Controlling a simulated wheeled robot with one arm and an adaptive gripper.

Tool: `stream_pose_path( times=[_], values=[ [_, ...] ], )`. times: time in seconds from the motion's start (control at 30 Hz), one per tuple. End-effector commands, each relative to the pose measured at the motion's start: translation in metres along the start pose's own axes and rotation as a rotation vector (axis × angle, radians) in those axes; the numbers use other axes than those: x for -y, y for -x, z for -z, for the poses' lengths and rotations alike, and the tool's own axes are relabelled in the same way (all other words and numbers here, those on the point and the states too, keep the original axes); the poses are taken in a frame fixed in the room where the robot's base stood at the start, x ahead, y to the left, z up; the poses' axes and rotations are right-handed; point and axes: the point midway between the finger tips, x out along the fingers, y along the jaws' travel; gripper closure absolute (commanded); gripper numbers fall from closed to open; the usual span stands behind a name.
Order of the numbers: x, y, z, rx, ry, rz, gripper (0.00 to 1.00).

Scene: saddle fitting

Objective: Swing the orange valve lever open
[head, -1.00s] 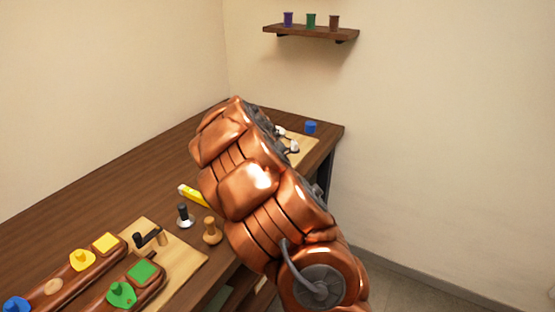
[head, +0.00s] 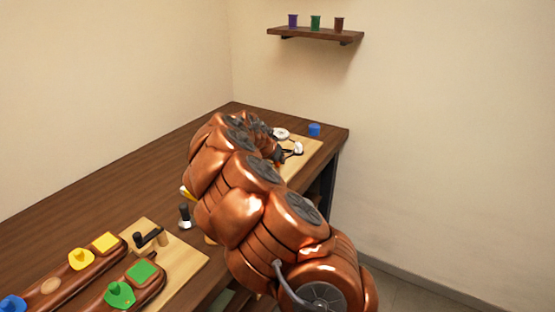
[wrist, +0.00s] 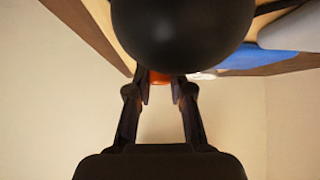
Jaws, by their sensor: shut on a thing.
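The orange valve lever (wrist: 159,77) shows only as a small orange patch between my fingertips in the wrist view. My gripper (wrist: 160,92) is shut on it. A large round black thing (wrist: 182,35) close to the wrist camera hides most of the lever and what it is fixed to. In the head view my copper-coloured arm reaches over the table to the pale board (head: 309,158) at its far right end.
A blue cup-like thing (head: 314,129) stands on the dark wooden table (head: 110,203) beyond the board. White fittings (head: 281,134) lie near my gripper. Saddle-like pieces with coloured blocks (head: 145,270) are at the near left. A wall shelf (head: 315,35) holds three small cups.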

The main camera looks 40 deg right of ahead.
Motion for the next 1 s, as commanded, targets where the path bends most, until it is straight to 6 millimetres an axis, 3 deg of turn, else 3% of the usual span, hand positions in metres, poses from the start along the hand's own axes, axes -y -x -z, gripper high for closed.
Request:
stream_pose_path(
  times=[0.13, 0.17, 0.4, 0.77, 1.0],
  values=[
    [0.002, 0.001, 0.002, -0.005, 0.0, 0.005, 1.0],
    [0.002, 0.001, 0.002, -0.005, 0.001, 0.005, 0.78],
    [0.001, 0.001, 0.001, -0.003, 0.001, 0.003, 0.54],
    [0.001, 0.003, 0.001, -0.002, 0.001, 0.002, 0.54],
    [0.0, 0.031, 0.0, -0.001, 0.001, 0.001, 0.54]
  ],
)
